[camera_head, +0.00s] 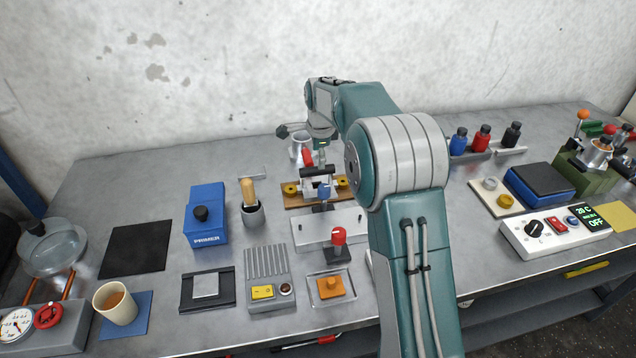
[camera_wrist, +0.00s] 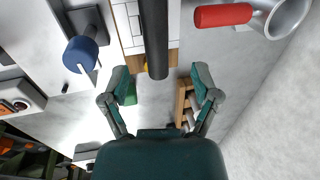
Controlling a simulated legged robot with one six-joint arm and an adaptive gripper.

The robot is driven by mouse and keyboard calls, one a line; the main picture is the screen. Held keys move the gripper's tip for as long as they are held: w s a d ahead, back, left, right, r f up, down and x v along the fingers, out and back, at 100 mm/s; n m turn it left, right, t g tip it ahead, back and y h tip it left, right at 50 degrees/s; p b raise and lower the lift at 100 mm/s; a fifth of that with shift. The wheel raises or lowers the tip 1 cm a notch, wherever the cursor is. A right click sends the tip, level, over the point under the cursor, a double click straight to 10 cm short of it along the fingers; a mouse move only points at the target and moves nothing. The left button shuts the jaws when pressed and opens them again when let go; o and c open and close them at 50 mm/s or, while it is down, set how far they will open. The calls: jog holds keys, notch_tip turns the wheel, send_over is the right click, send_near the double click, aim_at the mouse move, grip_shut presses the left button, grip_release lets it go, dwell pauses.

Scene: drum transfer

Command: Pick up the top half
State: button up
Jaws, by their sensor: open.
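A pale block with a black bar handle (camera_head: 318,171) sits on a wooden base (camera_head: 300,200) with yellow knobs; it looks like the top half. In the wrist view, the black bar (camera_wrist: 156,45) runs down from the top edge over the pale block (camera_wrist: 128,22). My gripper (camera_wrist: 160,82) is open and empty. Its two fingertips are spread left and right, and the bar's near end shows between and slightly beyond them. I cannot tell how far the bar is from the fingers in depth. In the head view my wrist is above and behind the block, its fingers mostly hidden.
A blue-knobbed stand (camera_head: 323,193) is in front of the block; it also shows in the wrist view (camera_wrist: 80,52). A metal cup (camera_head: 299,143) with a red handle (camera_wrist: 222,15) stands close behind. A red-topped lever (camera_head: 338,237) is nearer.

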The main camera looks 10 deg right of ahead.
aim_at(316, 168)
jog(key=f, duration=0.3)
jog(key=a+f, duration=0.1)
jog(key=f, duration=0.1)
jog(key=shift+w+f, duration=0.35)
jog(key=shift+d+f, duration=0.1)
jog(key=shift+f, duration=0.25)
jog(key=shift+w+d, duration=0.1)
jog(key=shift+d, duration=0.05)
jog(key=shift+f, duration=0.25)
grip_shut()
